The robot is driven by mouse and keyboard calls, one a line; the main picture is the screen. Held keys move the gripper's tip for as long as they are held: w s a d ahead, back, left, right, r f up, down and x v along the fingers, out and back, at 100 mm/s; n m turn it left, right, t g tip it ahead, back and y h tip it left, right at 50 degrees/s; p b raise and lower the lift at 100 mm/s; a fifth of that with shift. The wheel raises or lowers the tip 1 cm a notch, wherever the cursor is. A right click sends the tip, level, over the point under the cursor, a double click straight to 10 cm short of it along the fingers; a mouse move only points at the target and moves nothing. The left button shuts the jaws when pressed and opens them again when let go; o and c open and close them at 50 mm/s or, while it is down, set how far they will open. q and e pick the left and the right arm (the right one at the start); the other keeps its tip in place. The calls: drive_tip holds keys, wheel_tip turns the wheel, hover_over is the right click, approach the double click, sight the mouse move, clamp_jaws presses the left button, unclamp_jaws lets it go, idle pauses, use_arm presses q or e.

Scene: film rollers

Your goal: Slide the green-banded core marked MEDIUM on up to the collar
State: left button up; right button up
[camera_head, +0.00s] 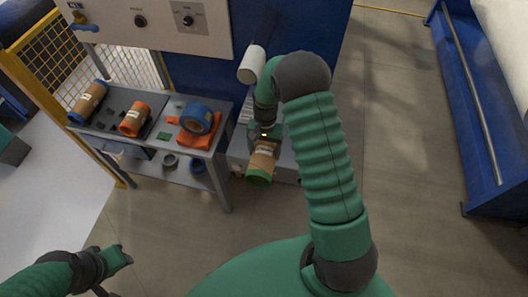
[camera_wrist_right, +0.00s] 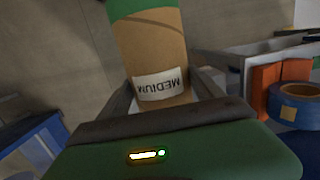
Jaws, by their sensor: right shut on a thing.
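The green-banded core (camera_head: 263,163) is brown cardboard with a green end, and its MEDIUM label reads upside down in the right wrist view (camera_wrist_right: 152,45). My right gripper (camera_head: 265,136) is shut on it, with a finger on each side near the label. The core hangs tilted, green end lower, right of the grey table. A white roller (camera_head: 252,64) sticks out of the blue machine, above and apart from the core. I cannot make out a collar on it. My left gripper (camera_head: 120,257) is at lower left, away from everything; its jaws are unclear.
The grey table (camera_head: 190,149) holds a blue-banded core (camera_head: 91,99), an orange-banded core (camera_head: 133,120) and a blue roll (camera_head: 197,119) on an orange piece. Rings lie on its lower shelf. A blue rack (camera_head: 470,110) stands at right. The floor between is clear.

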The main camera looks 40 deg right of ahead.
drive_tip(key=shift+w+d, duration=0.95)
drive_tip(key=shift+d, duration=0.2)
drive_tip(key=shift+w+d+b, duration=0.45)
drive_tip(key=shift+w+d, duration=0.7)
drive_tip(key=shift+d, duration=0.15)
drive_tip(key=shift+d, duration=0.1)
drive_tip(key=shift+w+d+b, duration=0.45)
drive_tip(key=shift+w+d, duration=0.7)
drive_tip(key=shift+d, duration=0.1)
drive_tip(key=shift+w+d+b, duration=0.55)
drive_tip(key=shift+w+d, duration=0.55)
drive_tip(key=shift+d, duration=0.25)
